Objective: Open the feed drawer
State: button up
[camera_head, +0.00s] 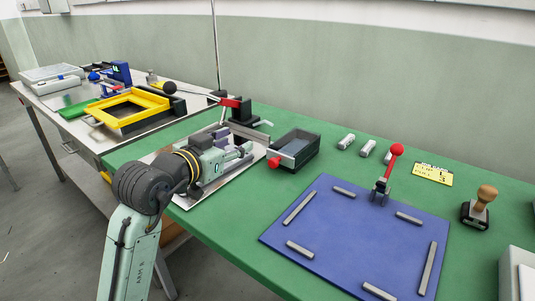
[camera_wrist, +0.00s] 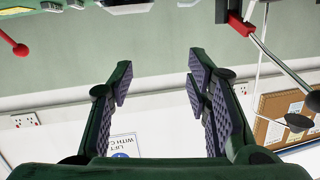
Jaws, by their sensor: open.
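A dark grey open-topped box (camera_head: 299,143), which looks like the feed drawer, sits on the green table in the head view. A red knob (camera_head: 273,163) is on its near left side. I cannot tell how far it is pulled out. My arm reaches over the table's left part, with its end a little left of the box. My gripper (camera_wrist: 160,82) is open and empty in the wrist view, its padded fingers wide apart. The box cannot be made out clearly in the wrist view.
A red-handled lever press (camera_head: 241,112) stands behind my arm. Right of the box are a blue plate (camera_head: 335,235) with grey bars, a red-ball lever (camera_head: 394,152) and a wooden-handled stamp (camera_head: 482,205). Small metal blocks (camera_head: 346,141) lie behind. A yellow frame (camera_head: 128,106) is on the far-left table.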

aim_at(271, 163)
jog(key=d+f+g, duration=0.1)
jog(key=f, duration=0.1)
jog(key=d+f+g, duration=0.1)
jog(key=f, duration=0.1)
jog(key=d+f+g, duration=0.1)
jog(key=f, duration=0.1)
jog(key=shift+w+f+m+h, duration=0.2)
jog(key=shift+f+m+h, duration=0.1)
jog(key=shift+m, duration=0.1)
jog(key=p+x, duration=0.3)
jog(key=x, duration=0.7)
jog(key=shift+d, duration=0.1)
grip_shut()
